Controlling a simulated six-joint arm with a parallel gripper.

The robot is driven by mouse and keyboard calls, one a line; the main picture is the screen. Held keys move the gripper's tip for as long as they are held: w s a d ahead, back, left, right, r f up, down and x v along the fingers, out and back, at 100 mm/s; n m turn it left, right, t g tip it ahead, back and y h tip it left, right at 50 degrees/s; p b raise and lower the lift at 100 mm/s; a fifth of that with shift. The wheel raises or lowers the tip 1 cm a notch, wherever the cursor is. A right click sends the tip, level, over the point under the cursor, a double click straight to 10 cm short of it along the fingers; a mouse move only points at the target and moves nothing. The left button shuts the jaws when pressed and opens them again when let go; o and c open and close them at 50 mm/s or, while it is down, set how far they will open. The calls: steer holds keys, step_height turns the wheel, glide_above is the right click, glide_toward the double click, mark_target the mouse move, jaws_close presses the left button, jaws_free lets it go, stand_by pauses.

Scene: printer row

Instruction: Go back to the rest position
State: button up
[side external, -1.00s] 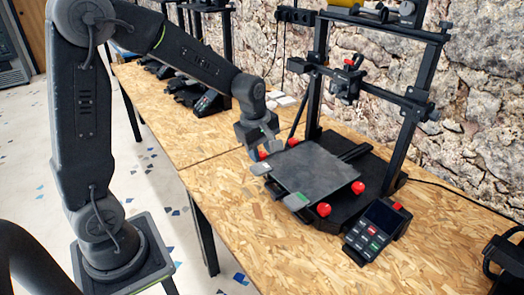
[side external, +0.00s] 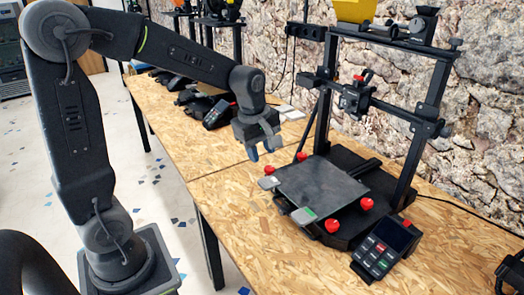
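My gripper (side external: 262,150) hangs in the air to the left of and above the near printer's bed. Its two fingertips point down and look apart, with nothing seen between them. The near printer (side external: 352,100) stands on the wooden table with a dark frame. Its dark build plate (side external: 320,190) lies flat and bare on the bed, with grey tabs at its front edge. My gripper is clear of the plate.
The wooden table (side external: 285,265) is open in front of the printer. A control screen (side external: 385,240) stands at its front right. Red knobs (side external: 332,226) sit at the bed's corners. More printers (side external: 205,105) stand behind, along a stone wall (side external: 490,150).

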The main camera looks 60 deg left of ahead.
steer(key=shift+r, duration=0.1)
steer(key=s+d+r+m+t, duration=0.1)
steer(key=s+d+r+m, duration=0.1)
steer(key=s+m, duration=0.5)
steer(key=s+d+r+m+t, duration=0.2)
steer(key=s+d+m, duration=0.3)
steer(key=s+m, duration=0.3)
steer(key=r+m, duration=0.1)
steer(key=m, duration=0.2)
steer(key=shift+s+d+r+t, duration=0.15)
steer(key=shift+s+r+t, duration=0.05)
steer(key=shift+s+t, duration=0.1)
